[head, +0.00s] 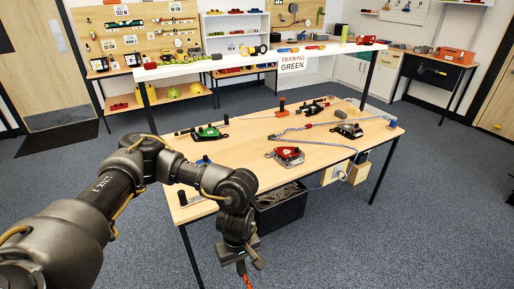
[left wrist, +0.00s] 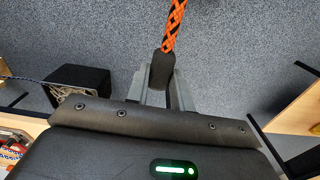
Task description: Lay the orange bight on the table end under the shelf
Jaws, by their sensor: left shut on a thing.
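My left gripper (head: 240,258) hangs over the floor in front of the table's near edge, pointing down. It is shut on the orange bight (head: 243,274), an orange-and-black braided rope. In the left wrist view the orange rope (left wrist: 173,25) runs from a dark sleeve (left wrist: 161,70) between the fingers of my left gripper (left wrist: 163,85) to the top edge. The rest of the rope is out of view. The wooden table (head: 245,160) stands beyond the gripper. The white shelf (head: 220,62) spans above its far side. My right gripper is not in view.
On the table are a green device (head: 208,132), a red device (head: 287,153), a dark device (head: 348,130), a blue rope (head: 320,143) and posts. A black bin (head: 282,212) with rope stands under the table. The table's middle left has bare room.

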